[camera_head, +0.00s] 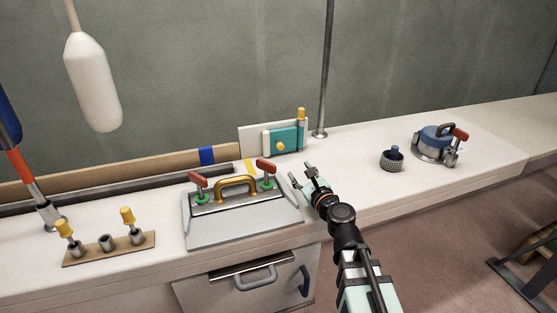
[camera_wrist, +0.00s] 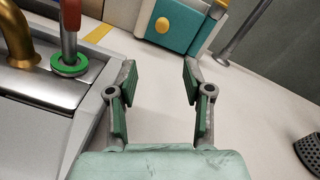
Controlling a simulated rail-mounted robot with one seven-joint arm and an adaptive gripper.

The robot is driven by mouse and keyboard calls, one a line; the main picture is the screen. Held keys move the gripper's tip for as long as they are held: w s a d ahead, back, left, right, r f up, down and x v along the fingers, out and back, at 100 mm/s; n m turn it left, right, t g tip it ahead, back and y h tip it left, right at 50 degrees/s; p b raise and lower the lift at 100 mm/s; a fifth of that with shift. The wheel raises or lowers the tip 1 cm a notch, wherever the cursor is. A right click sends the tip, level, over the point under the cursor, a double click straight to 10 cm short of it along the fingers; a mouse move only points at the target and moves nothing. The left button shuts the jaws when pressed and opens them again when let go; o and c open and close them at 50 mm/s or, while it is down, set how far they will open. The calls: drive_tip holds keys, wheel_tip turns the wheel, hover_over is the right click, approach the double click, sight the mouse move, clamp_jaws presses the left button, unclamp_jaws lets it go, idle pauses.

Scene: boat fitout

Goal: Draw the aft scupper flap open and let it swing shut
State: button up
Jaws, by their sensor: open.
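A teal panel with a round yellow knob (camera_head: 285,141) stands on a white upright backing plate (camera_head: 252,137) at the back of the counter; it looks like the scupper flap and appears closed. A yellow-topped post stands at its right end. The panel also shows at the top of the wrist view (camera_wrist: 180,22), with its top cut off. My gripper (camera_head: 301,174) is open and empty, in front of the panel and apart from it. In the wrist view the two green-padded fingers (camera_wrist: 160,68) are spread, with bare counter between them.
A grey hatch with a brass handle (camera_head: 236,185) and red toggles lies left of my gripper. A thin metal post (camera_head: 326,75) rises right of the panel. A dark knurled cup (camera_head: 391,160) and a blue-lidded fitting (camera_head: 436,140) stand farther right. Counter between is clear.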

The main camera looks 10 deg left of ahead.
sight(282, 149)
drive_tip(key=shift+d+f+m+b, duration=0.1)
drive_tip(key=shift+f+m+b, duration=0.2)
drive_tip(key=shift+f, duration=0.05)
drive_tip(key=shift+w, duration=0.15)
drive_tip(key=b+x, duration=0.1)
drive_tip(key=x, duration=1.6)
drive_tip(key=shift+w+d+r, duration=0.1)
drive_tip(key=shift+w+r, duration=0.05)
drive_tip(key=shift+w, duration=0.05)
clamp_jaws()
